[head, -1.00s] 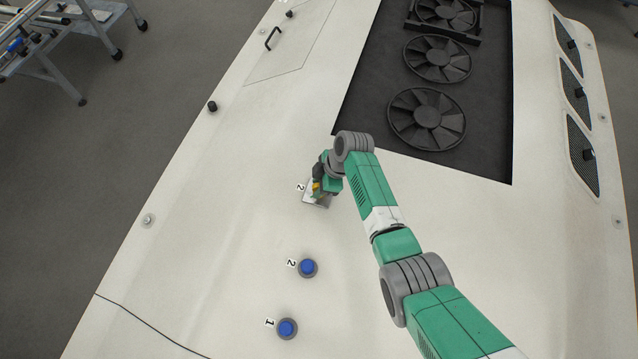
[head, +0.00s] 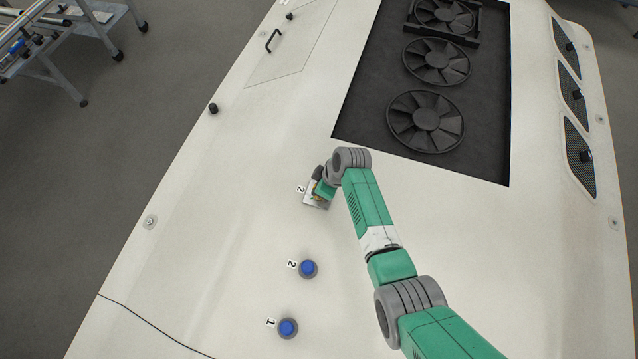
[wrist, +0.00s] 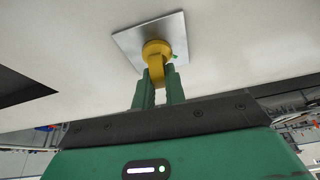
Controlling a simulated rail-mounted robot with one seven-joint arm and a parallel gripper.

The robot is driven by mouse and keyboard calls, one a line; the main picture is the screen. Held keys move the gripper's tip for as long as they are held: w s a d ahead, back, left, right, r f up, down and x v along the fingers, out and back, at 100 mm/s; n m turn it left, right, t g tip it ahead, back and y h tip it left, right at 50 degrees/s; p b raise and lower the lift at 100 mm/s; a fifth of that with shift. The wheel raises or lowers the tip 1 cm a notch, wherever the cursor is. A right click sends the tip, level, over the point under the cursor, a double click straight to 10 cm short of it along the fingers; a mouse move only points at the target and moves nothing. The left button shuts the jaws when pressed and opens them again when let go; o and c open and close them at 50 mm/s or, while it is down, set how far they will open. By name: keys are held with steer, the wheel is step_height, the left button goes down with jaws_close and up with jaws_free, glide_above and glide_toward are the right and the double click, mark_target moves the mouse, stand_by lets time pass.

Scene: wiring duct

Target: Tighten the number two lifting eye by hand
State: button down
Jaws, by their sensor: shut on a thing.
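The number two lifting eye (wrist: 157,56) is yellow and stands on a square metal plate (wrist: 172,32) in the wrist view. My gripper (wrist: 159,80) is shut on the eye, with one green finger on each side of its lower part in the picture. In the head view my gripper (head: 322,188) is at the plate (head: 313,202), by a label "2" (head: 300,189). The eye is mostly hidden there by my wrist. The eye's collar looks close to the plate; whether it is fully seated I cannot tell.
Two blue-topped round fittings, labelled "2" (head: 308,268) and "1" (head: 288,328), stand on the pale panel nearer the camera. A dark recess with several fans (head: 426,121) lies beyond my arm. A black handle (head: 273,40) is at the upper left.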

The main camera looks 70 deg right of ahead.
steer(key=m+h+p, duration=0.1)
steer(key=m, duration=0.3)
steer(key=shift+r+h, duration=0.15)
steer(key=shift+h, duration=0.25)
steer(key=shift+m+g+h, duration=0.3)
steer(key=shift+m+h, duration=0.1)
steer(key=shift+m, duration=1.1)
steer(key=c, duration=1.4)
jaws_free()
steer(key=shift+c, duration=0.2)
steer(key=p+v, duration=0.1)
steer(key=v, duration=0.6)
steer(key=shift+r, duration=0.35)
steer(key=shift+a, duration=0.15)
